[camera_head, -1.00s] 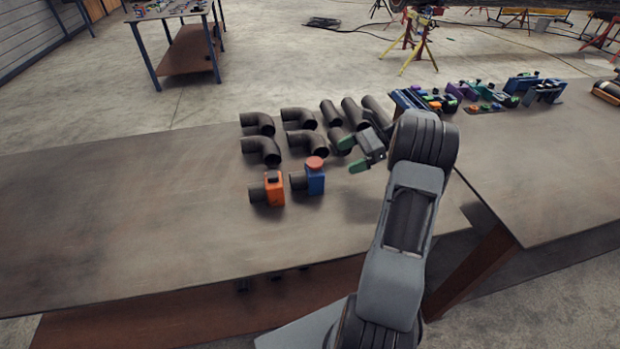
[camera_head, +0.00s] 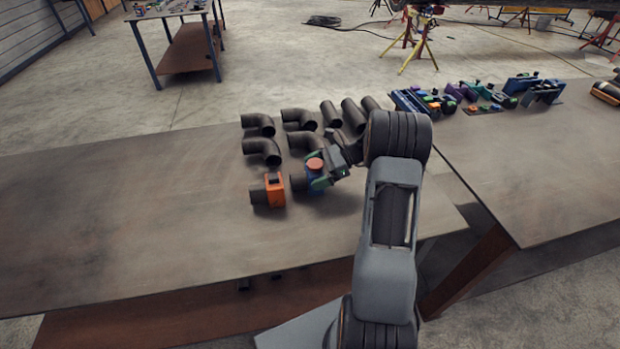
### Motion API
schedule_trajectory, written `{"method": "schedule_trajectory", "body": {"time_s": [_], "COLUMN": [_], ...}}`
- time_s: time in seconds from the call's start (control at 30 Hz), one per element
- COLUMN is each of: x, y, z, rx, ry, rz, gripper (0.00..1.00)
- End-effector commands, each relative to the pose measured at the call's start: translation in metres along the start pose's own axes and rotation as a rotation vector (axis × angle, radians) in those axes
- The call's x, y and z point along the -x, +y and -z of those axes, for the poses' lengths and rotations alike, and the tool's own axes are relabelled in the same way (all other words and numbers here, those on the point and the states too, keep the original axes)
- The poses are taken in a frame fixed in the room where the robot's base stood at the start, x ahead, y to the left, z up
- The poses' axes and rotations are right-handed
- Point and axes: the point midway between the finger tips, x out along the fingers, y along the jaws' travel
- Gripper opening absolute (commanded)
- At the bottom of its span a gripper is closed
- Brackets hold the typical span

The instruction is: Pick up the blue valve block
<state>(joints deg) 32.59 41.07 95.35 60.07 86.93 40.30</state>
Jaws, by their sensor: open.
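The blue valve block (camera_head: 314,188) stands on the table, with a round orange-red cap on top and a dark pipe stub on its left side. My gripper (camera_head: 317,172) is at the block, with its green-tipped fingers open. One green fingertip shows in front of the block's right side. The other finger is largely hidden behind the block and cap. I cannot tell whether the fingers touch the block.
An orange valve block (camera_head: 274,190) with a pipe stub stands close on the left. Dark pipe elbows (camera_head: 262,150) and straight pipes (camera_head: 353,115) lie behind. Coloured clamps (camera_head: 425,101) stand at the back right. The table's left part (camera_head: 120,210) is clear.

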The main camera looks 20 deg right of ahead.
Motion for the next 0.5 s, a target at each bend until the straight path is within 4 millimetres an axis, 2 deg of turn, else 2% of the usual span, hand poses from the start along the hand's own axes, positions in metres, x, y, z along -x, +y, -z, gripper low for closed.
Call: {"method": "schedule_trajectory", "body": {"time_s": [0.27, 0.5], "x": [-0.0018, -0.0016], "y": [0.0, 0.0], "z": [0.0002, 0.0002], "rx": [0.0, 0.0], "ry": [0.0, 0.001], "rz": [0.0, 0.0], "gripper": [0.99, 0.76]}}
